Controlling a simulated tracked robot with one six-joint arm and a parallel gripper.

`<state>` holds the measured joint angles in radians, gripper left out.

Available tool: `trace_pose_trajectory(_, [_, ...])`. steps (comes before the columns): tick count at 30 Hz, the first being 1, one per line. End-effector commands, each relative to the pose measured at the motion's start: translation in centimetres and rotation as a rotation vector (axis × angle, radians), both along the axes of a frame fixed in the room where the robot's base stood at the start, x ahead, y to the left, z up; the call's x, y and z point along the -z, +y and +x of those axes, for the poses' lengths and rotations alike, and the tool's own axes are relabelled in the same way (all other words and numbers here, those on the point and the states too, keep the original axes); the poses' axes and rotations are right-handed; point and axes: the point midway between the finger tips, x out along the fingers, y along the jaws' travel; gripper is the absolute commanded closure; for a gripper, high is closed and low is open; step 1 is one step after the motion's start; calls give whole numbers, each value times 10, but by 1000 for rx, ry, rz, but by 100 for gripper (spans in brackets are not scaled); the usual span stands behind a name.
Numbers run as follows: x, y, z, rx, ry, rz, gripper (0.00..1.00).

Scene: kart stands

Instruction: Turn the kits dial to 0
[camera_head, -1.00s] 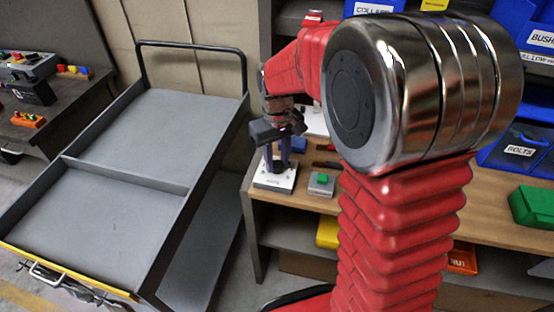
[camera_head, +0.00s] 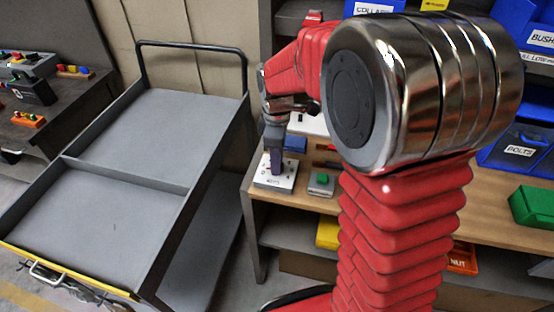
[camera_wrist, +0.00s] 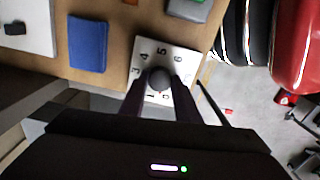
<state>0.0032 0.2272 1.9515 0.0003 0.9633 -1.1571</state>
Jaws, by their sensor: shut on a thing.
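The kits dial is a white plate (camera_head: 288,183) with a dark round knob, near the left front corner of the wooden bench in the head view. In the wrist view the plate (camera_wrist: 181,58) shows printed numbers around the dark knob (camera_wrist: 160,77); 3, 4, 5 and 6 can be read. My gripper (camera_head: 276,168) reaches down over the plate. In the wrist view its two fingers (camera_wrist: 160,88) are closed on either side of the knob. The knob's pointer mark cannot be made out.
A grey box with a green button (camera_head: 321,182) stands just right of the plate. A blue block (camera_head: 295,143) lies behind it, and it also shows in the wrist view (camera_wrist: 88,45). A grey cart (camera_head: 120,200) stands to the left.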

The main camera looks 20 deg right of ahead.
Motion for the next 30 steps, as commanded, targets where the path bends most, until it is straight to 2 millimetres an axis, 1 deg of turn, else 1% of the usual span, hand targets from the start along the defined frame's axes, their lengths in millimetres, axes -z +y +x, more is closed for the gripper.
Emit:
trace_pose_trajectory(6, [-1,0,1,-162,-2,-1,93])
trace_pose_trajectory(12, [-1,0,1,-257,-3,-1,93])
trace_pose_trajectory(19, [-1,0,1,-300,-3,-1,93])
trace_pose_trajectory(29, [-1,-1,1,-302,-4,-1,93])
trace_pose_trajectory(30, [-1,-1,1,-302,-4,-1,70])
